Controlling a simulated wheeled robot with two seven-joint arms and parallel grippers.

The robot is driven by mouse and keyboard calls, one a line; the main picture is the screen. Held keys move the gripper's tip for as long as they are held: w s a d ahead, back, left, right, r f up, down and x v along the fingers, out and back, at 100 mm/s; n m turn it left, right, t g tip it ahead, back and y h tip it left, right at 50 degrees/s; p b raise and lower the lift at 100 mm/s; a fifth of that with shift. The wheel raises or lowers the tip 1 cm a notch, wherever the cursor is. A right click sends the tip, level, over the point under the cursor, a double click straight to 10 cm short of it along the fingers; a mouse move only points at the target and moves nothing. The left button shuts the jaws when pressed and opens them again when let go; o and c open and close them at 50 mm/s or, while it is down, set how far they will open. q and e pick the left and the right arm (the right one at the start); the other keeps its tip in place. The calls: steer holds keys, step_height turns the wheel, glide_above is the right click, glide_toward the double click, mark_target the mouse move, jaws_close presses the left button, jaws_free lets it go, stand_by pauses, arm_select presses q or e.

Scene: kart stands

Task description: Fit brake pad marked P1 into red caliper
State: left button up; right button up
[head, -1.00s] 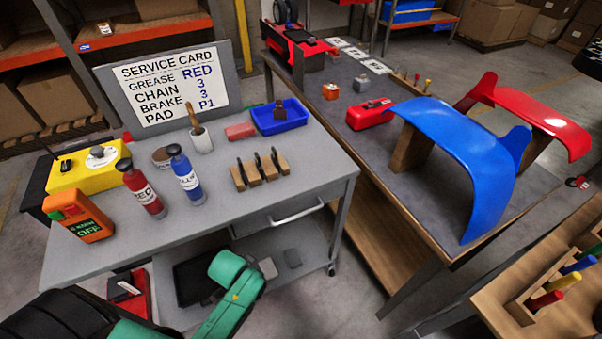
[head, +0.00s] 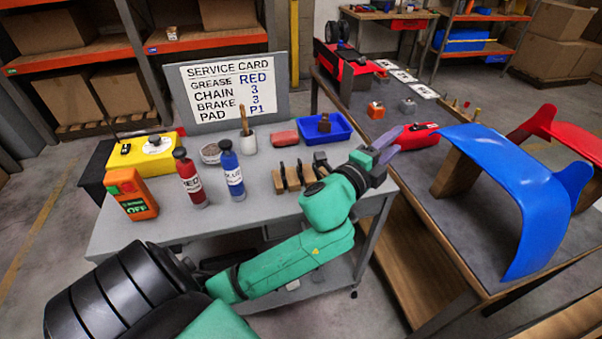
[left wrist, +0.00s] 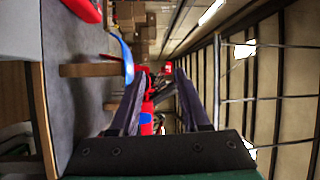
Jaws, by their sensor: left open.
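Several dark brake pads stand in a wooden rack (head: 297,178) on the grey cart; any P1 marking is too small to read. The red block on the right-hand bench (head: 415,136) looks like the red caliper, though I cannot be sure. My left gripper (head: 390,150) is open and empty, raised over the cart's right edge, between the rack and the red block. Its hand partly covers the cart's right end. In the left wrist view the two fingers (left wrist: 160,85) are spread with nothing between them. My right gripper is not in view.
A service card (head: 228,90) reads brake pad P1. Red (head: 190,180) and blue (head: 232,175) bottles, an orange device (head: 132,195) and a blue tray (head: 325,129) stand on the cart. A blue fender (head: 500,170) on the bench lies right of my gripper.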

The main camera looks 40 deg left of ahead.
arm_select(q)
steer(key=d+r+m+t+h, duration=0.1)
steer(key=d+r+m+h, duration=0.65)
steer(key=m, duration=0.25)
steer(key=s+d+r+m+g+h, duration=0.4)
steer(key=d+m+g+h, duration=0.15)
steer(key=m, duration=0.55)
steer(key=m+g+y, duration=1.2)
steer(key=m+y, duration=0.7)
steer(key=m, duration=0.3)
glide_toward(300, 161)
steer(key=p+x, duration=0.3)
steer(key=x, duration=0.5)
steer(key=shift+f, duration=0.15)
steer(key=shift+w+a+f, duration=0.1)
steer(key=shift+a+f, duration=0.1)
steer(key=shift+f, duration=0.2)
steer(key=shift+r, duration=0.1)
jaws_close()
